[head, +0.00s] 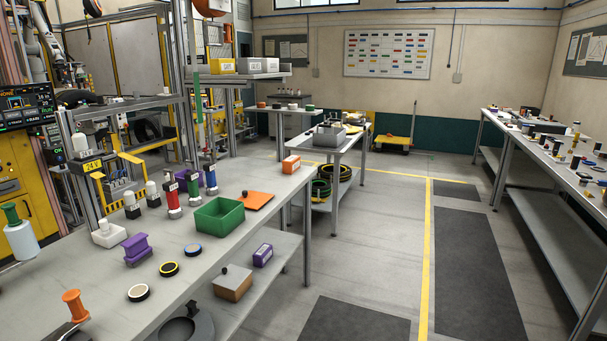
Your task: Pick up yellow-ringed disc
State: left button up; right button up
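The yellow-ringed disc (169,268) lies flat on the near grey workbench (90,290), close to its right edge. It is black with a yellow ring. A disc with a pale centre and dark rim (138,292) lies nearer to me, and a blue-ringed disc (193,250) lies just beyond it. The three discs are apart from each other. Neither of my grippers can be made out in the head view.
A purple spool-shaped block (137,250) stands left of the discs. An orange spool (75,305) stands nearer, and a green bin (219,216) farther back. Red, green and blue cylinders stand behind. A shelf below holds boxes. Floor to the right is clear.

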aim_at(169, 269)
jog(key=i+u, duration=0.1)
jog(key=u, duration=0.4)
jog(key=i+l+u, duration=0.1)
jog(key=u, duration=0.4)
jog(key=l+u, duration=0.25)
jog(key=u, duration=0.2)
jog(key=i+l+u, duration=0.15)
jog(key=l+u, duration=0.15)
jog(key=l, duration=0.15)
jog(key=l+u, duration=0.3)
jog(key=l, duration=0.15)
jog(key=l+u, duration=0.25)
jog(key=l, duration=1.7)
